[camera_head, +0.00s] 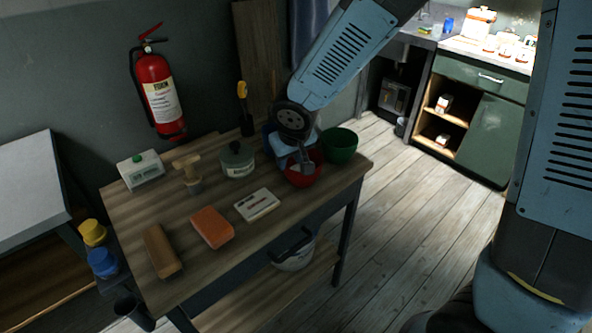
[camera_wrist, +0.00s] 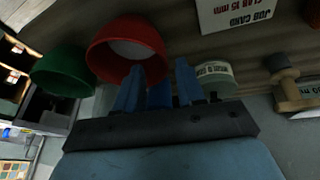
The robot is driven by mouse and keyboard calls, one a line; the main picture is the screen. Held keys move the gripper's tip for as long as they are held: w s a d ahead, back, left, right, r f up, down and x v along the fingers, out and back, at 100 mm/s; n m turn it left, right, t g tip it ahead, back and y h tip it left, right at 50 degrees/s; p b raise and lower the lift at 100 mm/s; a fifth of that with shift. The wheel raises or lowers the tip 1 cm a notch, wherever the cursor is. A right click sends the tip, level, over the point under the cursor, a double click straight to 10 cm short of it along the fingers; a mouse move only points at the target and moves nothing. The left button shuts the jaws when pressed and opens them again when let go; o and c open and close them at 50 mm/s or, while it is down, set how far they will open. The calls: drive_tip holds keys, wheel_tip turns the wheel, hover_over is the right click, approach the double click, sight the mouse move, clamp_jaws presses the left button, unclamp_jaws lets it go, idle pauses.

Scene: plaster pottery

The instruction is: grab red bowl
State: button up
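The red bowl (camera_head: 300,180) stands near the right end of the wooden workbench, beside a green bowl. My gripper (camera_head: 305,165) points down over it, with its fingers at the bowl's rim. In the wrist view, the red bowl (camera_wrist: 108,36) fills the upper left. The blue fingers of my gripper (camera_wrist: 160,63) stand apart there, one over the bowl's edge and one to the right of it. No firm hold on the wall shows, and the exact contact is hard to see.
The green bowl (camera_head: 340,146) is close on the right. A grey-green labelled pot (camera_head: 237,160) is to the left. A white job card (camera_head: 257,205), an orange block (camera_head: 212,227) and a brown block (camera_head: 162,252) lie toward the front. A fire extinguisher (camera_head: 158,95) hangs behind.

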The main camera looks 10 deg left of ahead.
sight(286, 171)
drive_tip(key=shift+w+a+x, duration=0.1)
drive_tip(key=shift+a+x, duration=0.05)
drive_tip(key=shift+x, duration=1.3)
drive_tip(key=shift+w+a+x, duration=0.1)
drive_tip(key=shift+a+x, duration=0.05)
drive_tip(key=shift+x, duration=1.3)
drive_tip(key=shift+r, duration=0.1)
drive_tip(key=shift+c, duration=0.2)
clamp_jaws()
